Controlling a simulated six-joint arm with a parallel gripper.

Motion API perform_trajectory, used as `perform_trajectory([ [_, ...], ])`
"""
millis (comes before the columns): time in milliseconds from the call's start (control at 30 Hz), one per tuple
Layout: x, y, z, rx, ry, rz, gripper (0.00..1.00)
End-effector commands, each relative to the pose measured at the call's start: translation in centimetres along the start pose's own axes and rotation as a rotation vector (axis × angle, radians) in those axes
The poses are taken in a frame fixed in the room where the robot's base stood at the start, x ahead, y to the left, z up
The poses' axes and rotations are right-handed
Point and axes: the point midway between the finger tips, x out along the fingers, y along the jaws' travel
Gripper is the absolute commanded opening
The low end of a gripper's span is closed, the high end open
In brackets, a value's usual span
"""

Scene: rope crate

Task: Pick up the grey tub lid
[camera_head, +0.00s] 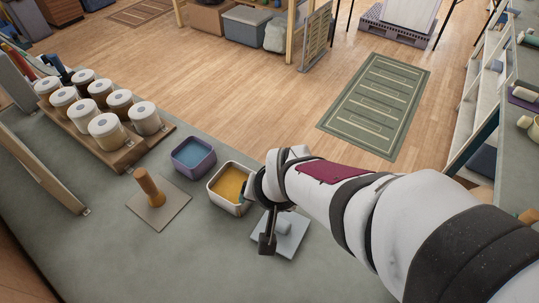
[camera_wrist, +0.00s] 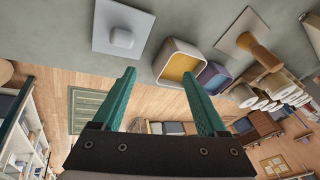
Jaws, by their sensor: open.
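The grey tub lid (camera_head: 293,240) is a light grey square plate with a raised grey knob, lying flat on the grey-green table. In the wrist view the lid (camera_wrist: 104,38) is at the top, beyond the fingertips and to their left. My gripper (camera_head: 267,243) hangs in front of the lid in the head view and covers its left part. In the wrist view its two teal fingers (camera_wrist: 157,74) are spread wide with nothing between them. The gripper appears apart from the lid.
A cream tub (camera_head: 213,199) with yellow contents and a purple tub (camera_head: 177,165) with blue contents stand beside the lid. A beige plate (camera_head: 174,209) with an upright wooden handle lies left. Several white-lidded jars stand on a wooden tray (camera_head: 127,157). The front table area is clear.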

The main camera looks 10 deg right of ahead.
Motion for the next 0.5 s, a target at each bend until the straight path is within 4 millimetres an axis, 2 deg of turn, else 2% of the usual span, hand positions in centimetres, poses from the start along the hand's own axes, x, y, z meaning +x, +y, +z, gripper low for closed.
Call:
perform_trajectory([
  [33, -1.4, 1.0, 1.2, 0.032, -0.049, 0.024, 0.75],
  [133, -4.2, 2.9, 3.9, 0.149, -0.168, 0.097, 0.75],
  [200, -5.9, 4.0, 5.1, 0.332, -0.235, 0.18, 0.75],
  [267, -6.6, 4.3, 4.8, 0.542, -0.254, 0.266, 0.75],
  [333, -6.4, 4.3, 3.7, 0.756, -0.233, 0.347, 0.75],
  [500, -3.8, 3.6, -0.1, 1.245, -0.095, 0.488, 0.75],
])
